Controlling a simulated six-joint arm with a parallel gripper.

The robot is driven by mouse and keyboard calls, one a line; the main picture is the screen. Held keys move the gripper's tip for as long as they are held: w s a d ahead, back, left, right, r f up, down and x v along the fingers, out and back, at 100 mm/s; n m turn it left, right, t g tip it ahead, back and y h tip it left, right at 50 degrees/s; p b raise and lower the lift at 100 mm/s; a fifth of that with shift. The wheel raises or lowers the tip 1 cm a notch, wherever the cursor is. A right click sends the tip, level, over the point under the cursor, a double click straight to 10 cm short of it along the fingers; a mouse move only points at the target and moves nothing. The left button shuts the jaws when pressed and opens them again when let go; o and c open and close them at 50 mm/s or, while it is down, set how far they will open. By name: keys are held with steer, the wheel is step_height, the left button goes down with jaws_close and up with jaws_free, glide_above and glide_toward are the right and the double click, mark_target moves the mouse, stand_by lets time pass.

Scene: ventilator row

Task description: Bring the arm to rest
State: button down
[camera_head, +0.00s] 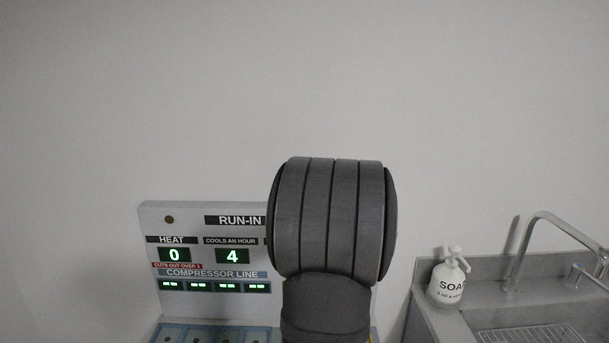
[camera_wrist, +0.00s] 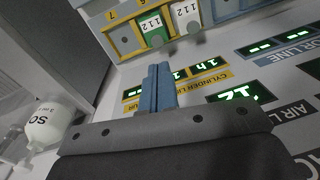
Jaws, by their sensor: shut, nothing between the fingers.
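My gripper (camera_wrist: 158,70) shows in the wrist view as two blue fingers pressed together, shut and empty. The fingers stand in front of the panel's display area, and I cannot tell whether they touch anything. In the head view my dark grey arm stands upright in front of the panel and hides its right part. The gripper itself does not show there.
The RUN-IN panel (camera_head: 190,222) reads HEAT 0 and COOLS AN HOUR 4. A soap bottle (camera_head: 448,283) stands beside the sink tap (camera_head: 541,215) at right.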

steer(key=shift+w+a+f+n+t+h, duration=0.2)
steer(key=shift+w+a+f+n+t, duration=0.25)
steer(key=shift+a+f+t, duration=0.35)
steer(key=shift+w+a+f+n+t+h, duration=0.25)
steer(key=shift+w+a+f+t, duration=0.35)
steer(key=shift+a+f, duration=0.25)
steer(key=c, duration=1.7)
jaws_free()
steer(key=shift+a+f, duration=0.1)
steer(key=shift+a, duration=0.2)
steer(key=o, duration=1.4)
steer(key=a+g, duration=0.1)
steer(key=a+f+g, duration=0.1)
steer(key=a, duration=0.1)
steer(key=a+g, duration=0.1)
steer(key=a, duration=0.1)
steer(key=shift+s+a+f, duration=0.15)
steer(key=shift+s, duration=0.25)
steer(key=o, duration=0.3)
steer(key=shift+f, duration=0.4)
step_height(320, 180, down, 9)
steer(key=shift+r, duration=0.1)
